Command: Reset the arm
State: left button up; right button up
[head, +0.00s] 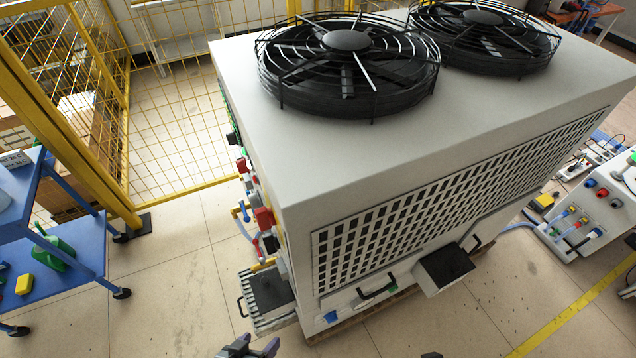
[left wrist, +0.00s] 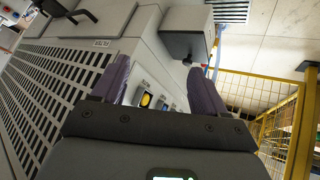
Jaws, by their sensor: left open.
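My left gripper (head: 250,347) shows at the bottom edge of the head view, in front of the large white heater unit (head: 290,150). Only its fingertips show there. In the left wrist view the left gripper (left wrist: 158,88) is open, with its two purple-grey fingers apart and nothing held between them. Behind the fingers is the unit's side with a yellow button (left wrist: 146,100) and blue parts. A grey box (left wrist: 186,44) sticks out beyond the fingertips.
Two black fans (head: 348,62) top the unit. A blue cart (head: 75,245) stands at left by the yellow mesh fence (head: 170,110). A control box (head: 590,215) stands at right. Tiled floor (head: 165,300) is clear between cart and unit.

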pick_arm(q)
jog(key=s+a+r+m+g+y, duration=0.1)
jog(key=s+a+r+g+y, duration=0.3)
jog(key=s+a+r, duration=0.3)
notch_tip(320, 180, up, 37)
jog(key=w+p, duration=0.1)
jog(key=p, duration=3.7)
jog(key=shift+a, duration=0.3)
pick_arm(e)
notch_tip(320, 180, up, 38)
